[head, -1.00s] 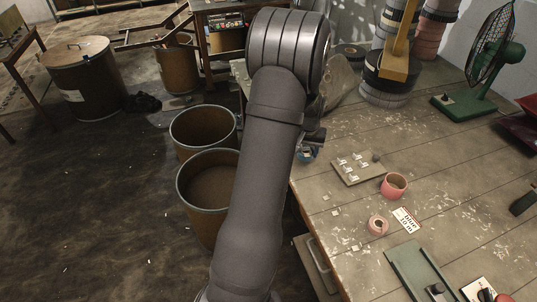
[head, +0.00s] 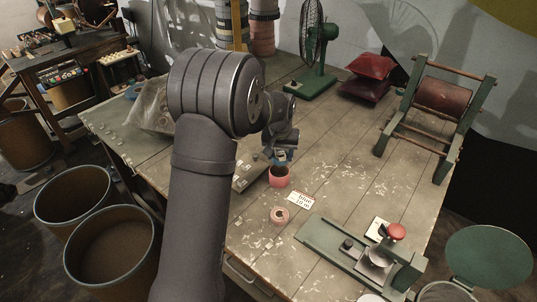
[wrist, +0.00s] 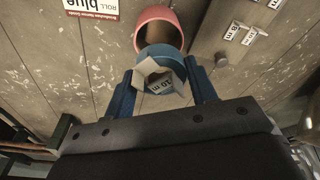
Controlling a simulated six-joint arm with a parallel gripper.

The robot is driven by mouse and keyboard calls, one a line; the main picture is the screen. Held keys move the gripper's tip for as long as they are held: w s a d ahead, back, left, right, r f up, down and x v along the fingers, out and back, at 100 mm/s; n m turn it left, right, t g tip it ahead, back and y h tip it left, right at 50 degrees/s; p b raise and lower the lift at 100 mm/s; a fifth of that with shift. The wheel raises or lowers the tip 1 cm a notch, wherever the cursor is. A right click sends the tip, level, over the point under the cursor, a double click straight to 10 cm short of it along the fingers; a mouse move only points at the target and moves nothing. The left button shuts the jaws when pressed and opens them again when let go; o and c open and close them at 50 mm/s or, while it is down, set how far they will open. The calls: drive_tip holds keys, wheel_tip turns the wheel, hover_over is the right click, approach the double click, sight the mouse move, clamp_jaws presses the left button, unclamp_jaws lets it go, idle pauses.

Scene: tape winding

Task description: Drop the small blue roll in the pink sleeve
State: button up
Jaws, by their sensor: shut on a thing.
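My gripper (wrist: 161,78) is shut on the small blue roll (wrist: 174,56), with one blue finger on each side. The roll has a pale angular core with a printed tag. The pink sleeve (wrist: 154,14) is an open-topped ring just beyond the roll in the wrist view; the roll overlaps its near rim there. In the head view my gripper (head: 279,155) is at the pink sleeve (head: 279,178), just above and behind its rim. The roll is small there and partly hidden by the gripper. I cannot tell whether it touches the sleeve.
A smaller pink roll (head: 279,215) lies nearer on the table, beside a printed card (head: 300,200). A board with pale tags (head: 249,176) is left of the sleeve. A green fixture (head: 335,243) stands at front right. The table right of the sleeve is mostly clear.

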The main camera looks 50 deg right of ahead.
drive_tip(key=shift+f, duration=2.15)
drive_tip(key=o, duration=1.1)
drive_tip(key=shift+c, duration=0.2)
drive_tip(key=shift+o, duration=0.4)
drive_tip(key=o, duration=0.3)
